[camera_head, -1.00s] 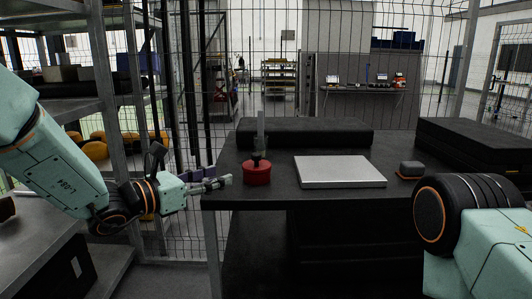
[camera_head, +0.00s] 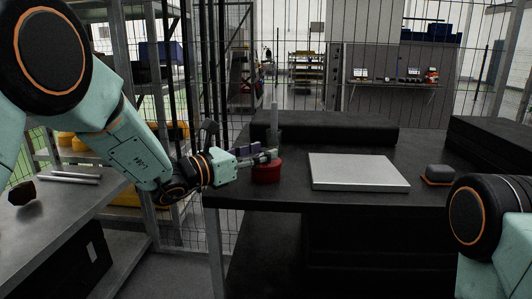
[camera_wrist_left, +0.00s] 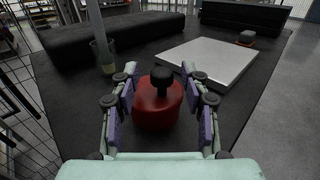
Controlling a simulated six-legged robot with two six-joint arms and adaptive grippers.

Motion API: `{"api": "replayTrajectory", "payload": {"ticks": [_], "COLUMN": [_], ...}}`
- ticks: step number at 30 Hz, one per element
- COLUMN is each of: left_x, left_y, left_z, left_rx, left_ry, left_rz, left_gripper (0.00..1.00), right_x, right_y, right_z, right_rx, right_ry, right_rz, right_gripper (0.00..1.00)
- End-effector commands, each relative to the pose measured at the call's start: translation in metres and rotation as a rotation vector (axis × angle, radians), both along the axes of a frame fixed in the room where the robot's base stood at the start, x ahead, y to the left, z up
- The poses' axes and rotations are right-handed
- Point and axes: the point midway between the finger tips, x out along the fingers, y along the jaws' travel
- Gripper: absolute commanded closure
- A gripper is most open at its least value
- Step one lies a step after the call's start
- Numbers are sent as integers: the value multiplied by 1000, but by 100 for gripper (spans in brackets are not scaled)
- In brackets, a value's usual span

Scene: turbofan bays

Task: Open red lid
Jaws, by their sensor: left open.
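The red lid (camera_head: 266,172) is a round red piece with a black knob on top, on the dark table near its left end. It also shows in the left wrist view (camera_wrist_left: 157,112), the black knob (camera_wrist_left: 162,78) upright on it. My left gripper (camera_head: 272,156) is at the red lid, its fingers partly covering the lid's top in the head view. In the left wrist view the left gripper (camera_wrist_left: 158,88) is open, with one finger on each side of the lid. I cannot tell whether the fingers touch it. My right gripper is not in view.
A silver flat plate (camera_head: 358,172) lies right of the lid on the table. A clear cup with a pale rod (camera_wrist_left: 103,56) stands behind the lid. A long black block (camera_head: 325,128) lies at the back. A small grey block (camera_head: 439,173) sits at the right.

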Motion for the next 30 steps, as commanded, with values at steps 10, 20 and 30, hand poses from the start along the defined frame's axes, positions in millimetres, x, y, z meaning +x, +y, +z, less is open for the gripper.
{"api": "replayTrajectory", "payload": {"ticks": [10, 20, 30], "left_x": [14, 15, 15], "left_y": [-15, -16, -16], "left_z": [0, 0, 0], "left_rx": [0, 0, 0], "left_ry": [0, 0, 0], "left_rz": [-1, -2, -1], "left_gripper": [54, 70, 99], "right_x": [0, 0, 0], "right_y": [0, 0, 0], "right_z": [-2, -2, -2], "right_rx": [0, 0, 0], "right_ry": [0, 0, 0], "right_rz": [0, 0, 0], "right_gripper": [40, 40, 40]}}
